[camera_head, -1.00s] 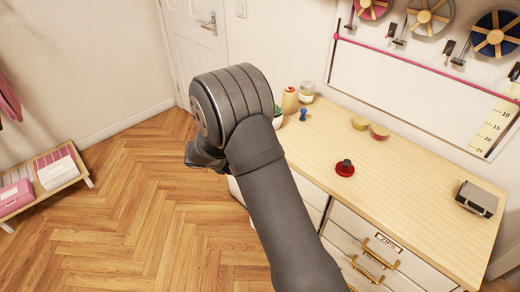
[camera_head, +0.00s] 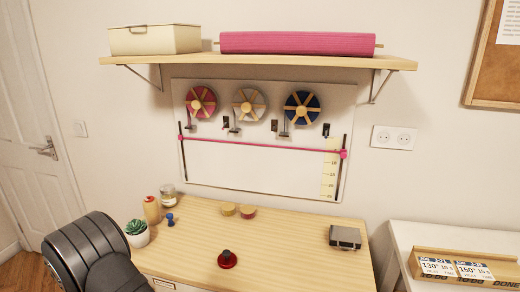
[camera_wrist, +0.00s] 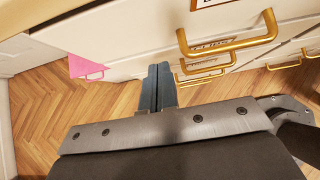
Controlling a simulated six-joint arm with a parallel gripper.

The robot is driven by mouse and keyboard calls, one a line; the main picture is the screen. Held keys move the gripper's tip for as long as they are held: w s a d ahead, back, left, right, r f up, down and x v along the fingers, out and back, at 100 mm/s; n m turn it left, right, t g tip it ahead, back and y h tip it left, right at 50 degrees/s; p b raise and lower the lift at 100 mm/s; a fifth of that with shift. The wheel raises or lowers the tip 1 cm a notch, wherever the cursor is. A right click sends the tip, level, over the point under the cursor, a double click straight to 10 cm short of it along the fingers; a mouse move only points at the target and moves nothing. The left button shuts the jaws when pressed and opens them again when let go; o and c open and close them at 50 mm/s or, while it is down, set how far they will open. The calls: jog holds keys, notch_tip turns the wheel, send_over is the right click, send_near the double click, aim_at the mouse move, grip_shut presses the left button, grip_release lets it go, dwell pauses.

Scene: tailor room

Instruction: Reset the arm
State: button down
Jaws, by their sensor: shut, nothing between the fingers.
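My gripper (camera_wrist: 158,88) shows in the wrist view with its two dark fingers together and nothing between them. It points past the front of the white drawer cabinet (camera_wrist: 125,45), with wooden floor below. Several brass drawer handles (camera_wrist: 228,44) are close by, to the right of the fingers. In the head view only a dark rounded part of my arm shows at the lower left; the gripper itself is out of that view.
The wooden worktop (camera_head: 300,250) carries a red-based dark knob (camera_head: 227,259), a small plant (camera_head: 137,233), a thread spool (camera_head: 152,210) and a grey metal box (camera_head: 345,237). A shelf (camera_head: 270,62) hangs above. A pink triangular piece (camera_wrist: 87,67) is at the cabinet's left.

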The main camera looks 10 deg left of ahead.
jog(key=shift+w+f, duration=0.1)
jog(key=shift+w, duration=1.8)
jog(key=c, duration=2.1)
grip_release()
